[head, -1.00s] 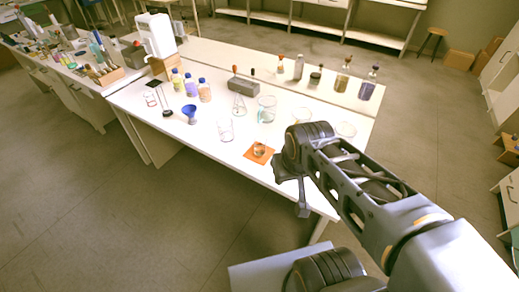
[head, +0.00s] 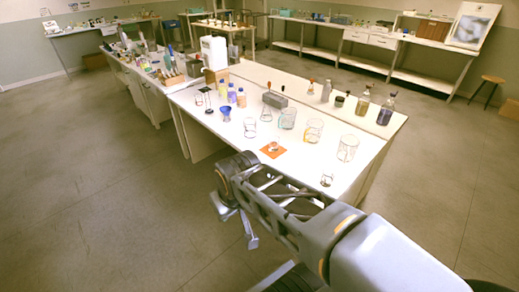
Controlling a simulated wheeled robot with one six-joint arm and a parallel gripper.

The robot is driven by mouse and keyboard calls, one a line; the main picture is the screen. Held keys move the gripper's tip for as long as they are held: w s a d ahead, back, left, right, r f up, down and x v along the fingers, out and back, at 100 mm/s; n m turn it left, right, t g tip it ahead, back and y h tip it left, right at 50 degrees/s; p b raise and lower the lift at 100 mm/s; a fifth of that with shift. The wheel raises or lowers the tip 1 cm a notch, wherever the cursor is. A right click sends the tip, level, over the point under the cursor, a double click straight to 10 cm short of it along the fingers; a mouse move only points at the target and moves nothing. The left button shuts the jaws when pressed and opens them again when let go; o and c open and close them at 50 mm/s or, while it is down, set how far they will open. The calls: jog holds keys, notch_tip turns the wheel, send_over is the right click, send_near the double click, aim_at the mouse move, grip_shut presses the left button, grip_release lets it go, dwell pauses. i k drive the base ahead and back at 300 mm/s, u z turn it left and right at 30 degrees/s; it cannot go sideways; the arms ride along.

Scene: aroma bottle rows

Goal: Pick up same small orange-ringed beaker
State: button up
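A small glass beaker (head: 273,147) stands on an orange square mat (head: 266,154) near the front edge of the white bench. It is too small to tell whether its ring is orange. A larger clear beaker (head: 313,130) with an orange tint stands behind it to the right. Another small glass vessel (head: 327,180) stands at the bench's near right, close to my arm. My gripper (head: 248,238) hangs low in front of the bench, apart from all the glassware. Its fingers are too small and dark to tell whether they are open, and no held object shows.
More clear beakers stand at the back (head: 287,118) and right (head: 347,148). Open floor lies left of the bench.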

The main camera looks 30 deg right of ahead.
aim_at(274, 144)
jog(key=u, duration=0.25)
jog(key=i, duration=1.45)
jog(key=z, duration=0.5)
